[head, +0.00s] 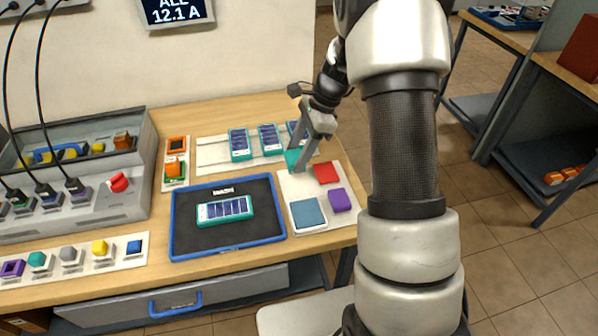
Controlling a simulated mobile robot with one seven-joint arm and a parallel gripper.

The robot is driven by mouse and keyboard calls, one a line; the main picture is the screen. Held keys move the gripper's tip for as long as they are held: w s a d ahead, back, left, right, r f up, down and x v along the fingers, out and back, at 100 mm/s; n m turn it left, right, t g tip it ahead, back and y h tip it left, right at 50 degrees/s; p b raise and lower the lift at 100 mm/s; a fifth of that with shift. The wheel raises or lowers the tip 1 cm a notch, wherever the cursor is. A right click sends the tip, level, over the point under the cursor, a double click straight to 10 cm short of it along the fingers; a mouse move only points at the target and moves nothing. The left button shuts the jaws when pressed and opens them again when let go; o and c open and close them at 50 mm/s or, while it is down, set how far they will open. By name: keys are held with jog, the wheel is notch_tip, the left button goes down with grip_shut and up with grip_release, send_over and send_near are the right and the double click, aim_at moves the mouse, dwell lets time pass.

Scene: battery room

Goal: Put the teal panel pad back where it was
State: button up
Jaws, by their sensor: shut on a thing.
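The teal pad (293,157) is at the upper left corner of a white panel board (293,190), partly hidden by my gripper (299,160). My gripper points down there, with its fingers shut on the teal pad. I cannot tell whether the pad touches the board or is held just above it. A red pad (326,173), a purple pad (340,200) and a larger blue pad (308,214) sit on the same board.
A blue-rimmed tray (177,243) holds a teal-framed cell pack (225,209). Several similar packs (240,144) stand on a white strip behind it. Orange and green blocks (175,168) are left of that strip. A grey console (120,205) and a row of coloured knobs (70,256) fill the left.

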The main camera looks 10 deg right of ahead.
jog(key=shift+f, duration=2.85)
jog(key=shift+f, duration=0.2)
jog(key=o, duration=1)
